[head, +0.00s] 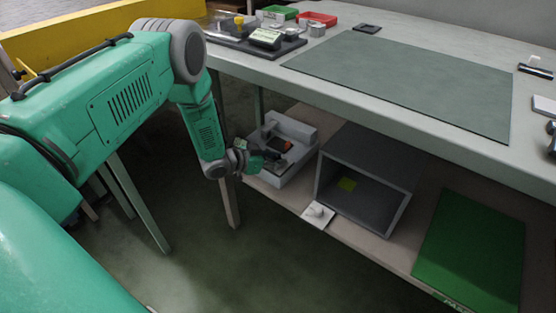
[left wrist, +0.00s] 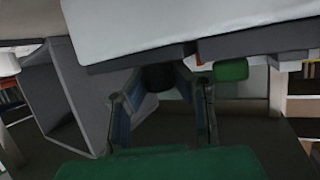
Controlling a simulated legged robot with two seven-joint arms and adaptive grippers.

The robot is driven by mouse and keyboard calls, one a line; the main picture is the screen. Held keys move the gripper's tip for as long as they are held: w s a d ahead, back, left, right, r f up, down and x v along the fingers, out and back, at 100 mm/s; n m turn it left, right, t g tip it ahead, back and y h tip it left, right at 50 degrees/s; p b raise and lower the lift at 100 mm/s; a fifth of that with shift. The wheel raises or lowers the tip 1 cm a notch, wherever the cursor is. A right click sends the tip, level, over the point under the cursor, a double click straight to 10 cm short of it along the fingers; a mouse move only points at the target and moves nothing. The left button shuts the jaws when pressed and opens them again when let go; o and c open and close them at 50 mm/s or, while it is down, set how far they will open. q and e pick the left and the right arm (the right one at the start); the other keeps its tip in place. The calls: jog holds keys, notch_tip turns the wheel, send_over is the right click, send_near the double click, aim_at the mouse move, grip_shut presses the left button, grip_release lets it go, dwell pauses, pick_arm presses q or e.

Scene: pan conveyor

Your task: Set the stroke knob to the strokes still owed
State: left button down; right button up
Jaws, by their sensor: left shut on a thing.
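A pale grey machine (head: 290,128) stands on the lower shelf under the bench, at the shelf's left end. My left gripper (head: 272,154) is at the machine's front, reaching in from the left. In the left wrist view, the left gripper's fingers (left wrist: 162,92) are on both sides of a dark round knob (left wrist: 158,77) under the machine's pale body (left wrist: 180,28). The gripper is shut on this knob. Any marks or numbers on the knob cannot be read. My right gripper is not in view.
A grey open-fronted box (head: 368,205) stands right of the machine, with a yellow note inside. A white plate with a round knob (head: 318,213) is at the shelf edge. A green board (head: 470,250) lies further right. The bench top holds a grey-green mat (head: 410,80) and small trays.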

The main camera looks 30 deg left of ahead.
pick_arm(q)
jog(key=shift+s+a+f+m+g+h+b, duration=0.1)
jog(key=shift+m+g+h+b, duration=0.4)
jog(key=shift+m+g+h, duration=0.5)
jog(key=shift+a+m+g+h+b, duration=0.1)
jog(key=shift+m+g+h+b, duration=0.5)
jog(key=shift+m+h, duration=0.6)
jog(key=c, duration=1.3)
grip_release()
jog(key=v, duration=1.2)
jog(key=shift+a, duration=0.1)
jog(key=shift+w, duration=0.25)
jog(key=shift+c, duration=0.2)
